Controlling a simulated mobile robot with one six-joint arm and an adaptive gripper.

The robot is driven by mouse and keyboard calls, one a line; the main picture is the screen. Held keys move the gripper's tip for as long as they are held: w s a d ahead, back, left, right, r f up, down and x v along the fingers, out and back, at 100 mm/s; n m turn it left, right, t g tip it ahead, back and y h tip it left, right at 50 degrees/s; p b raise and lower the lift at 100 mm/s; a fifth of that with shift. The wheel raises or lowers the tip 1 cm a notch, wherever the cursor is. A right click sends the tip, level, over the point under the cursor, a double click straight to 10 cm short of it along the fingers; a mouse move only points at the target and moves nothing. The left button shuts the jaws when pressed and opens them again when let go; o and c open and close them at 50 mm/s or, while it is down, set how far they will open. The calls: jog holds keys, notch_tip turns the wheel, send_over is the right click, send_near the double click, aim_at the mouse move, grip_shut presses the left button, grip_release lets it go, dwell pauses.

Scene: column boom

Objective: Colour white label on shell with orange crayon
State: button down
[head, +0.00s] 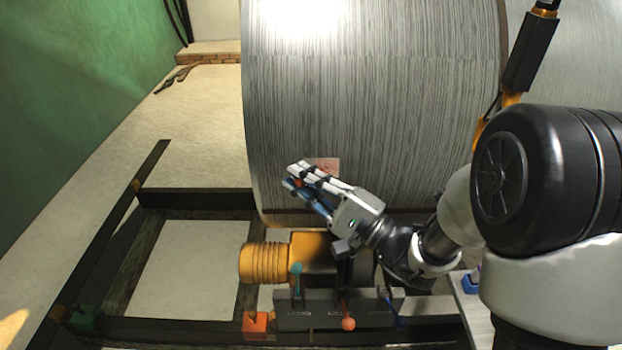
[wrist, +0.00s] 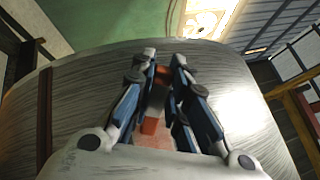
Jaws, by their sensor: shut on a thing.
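The shell (head: 370,110) is a large grey streaked metal cylinder in the head view; its curved wall also fills much of the wrist view (wrist: 90,95). The label (head: 328,166) is a small pale patch low on the shell, with reddish-orange marks on it. My gripper (head: 291,176) is in front of the shell beside the label and covers part of it. In the wrist view my gripper (wrist: 163,62) is shut on the orange crayon (wrist: 150,126), which lies between the fingers. Below it a pinkish part of the label (wrist: 155,142) shows. I cannot tell whether the crayon tip touches the label.
Below the shell is a dark frame (head: 200,198) with an orange ribbed cylinder (head: 265,263). A grey rack (head: 320,310) with coloured knobs and an orange block (head: 256,324) stand at the front. A green wall (head: 80,90) is at left, with pale floor beside it.

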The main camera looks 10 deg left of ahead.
jog(key=shift+s+a, duration=0.55)
jog(key=shift+a, duration=1.45)
jog(key=shift+w+d+r, duration=0.5)
jog(key=shift+w+d, duration=0.6)
jog(key=shift+d, duration=3.1)
jog(key=s+a, duration=0.2)
jog(key=a, duration=0.6)
jog(key=shift+a, duration=0.25)
jog(key=shift+s, duration=0.1)
jog(key=s, duration=0.3)
jog(key=s+d, duration=0.1)
jog(key=s, duration=0.1)
jog(key=shift+s+d+r, duration=0.2)
jog(key=shift+s, duration=0.2)
jog(key=shift+d, duration=0.1)
